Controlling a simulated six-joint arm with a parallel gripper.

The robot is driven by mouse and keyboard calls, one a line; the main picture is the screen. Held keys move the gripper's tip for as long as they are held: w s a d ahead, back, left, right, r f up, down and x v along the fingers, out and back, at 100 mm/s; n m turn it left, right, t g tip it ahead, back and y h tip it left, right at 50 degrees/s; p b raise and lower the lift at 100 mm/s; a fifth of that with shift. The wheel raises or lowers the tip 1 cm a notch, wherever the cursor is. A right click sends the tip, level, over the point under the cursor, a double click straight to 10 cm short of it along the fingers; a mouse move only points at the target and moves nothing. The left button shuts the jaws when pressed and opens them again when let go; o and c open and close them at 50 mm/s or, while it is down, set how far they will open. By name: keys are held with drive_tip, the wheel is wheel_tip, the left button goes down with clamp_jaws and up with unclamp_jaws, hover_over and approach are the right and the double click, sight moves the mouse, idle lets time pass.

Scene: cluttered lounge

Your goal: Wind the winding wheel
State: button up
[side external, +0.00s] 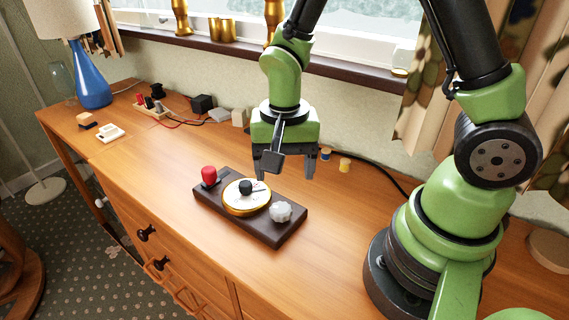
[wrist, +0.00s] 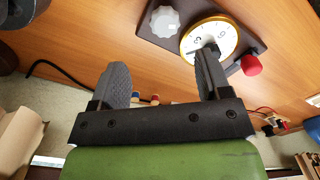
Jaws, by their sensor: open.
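A dark board (side external: 231,214) lies on the wooden cabinet top. It carries a red knob (side external: 209,174), a round white dial with a gold rim (side external: 239,208) and a black centre knob (side external: 245,187), and a white scalloped wheel (side external: 280,211), probably the winding wheel. My gripper (side external: 288,169) is open and empty, above and behind the board. In the wrist view, the white wheel (wrist: 164,20) lies beyond and between the two fingers (wrist: 160,75), apart from them. The right finger hides part of the dial (wrist: 222,36) there; the red knob (wrist: 251,65) is to its right.
Two small spools (side external: 326,155) stand behind the board near a black cable (side external: 378,170). A power strip (side external: 152,108), small blocks and a blue lamp (side external: 91,78) stand at the left. The cabinet top in front of the board is clear.

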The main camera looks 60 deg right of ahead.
sight(281, 208)
idle(0.3)
drive_tip(key=n, duration=0.2)
drive_tip(key=shift+w+a+n+g, duration=0.25)
drive_tip(key=shift+w+n+g, duration=0.05)
drive_tip(key=shift+w, duration=0.1)
drive_tip(key=n, duration=0.3)
drive_tip(key=w+n+g+h, duration=0.1)
drive_tip(key=n, duration=0.1)
drive_tip(key=shift+w+a+f, duration=0.1)
drive_tip(key=shift+a, duration=0.3)
drive_tip(key=f+n, duration=0.3)
drive_tip(key=f+n+g+h, duration=0.1)
drive_tip(key=f+n, duration=0.2)
drive_tip(key=s+d+f+n+g, duration=0.1)
drive_tip(key=f+n, duration=0.2)
drive_tip(key=n, duration=0.1)
drive_tip(key=shift+s+h, duration=0.1)
drive_tip(key=shift+h, duration=0.2)
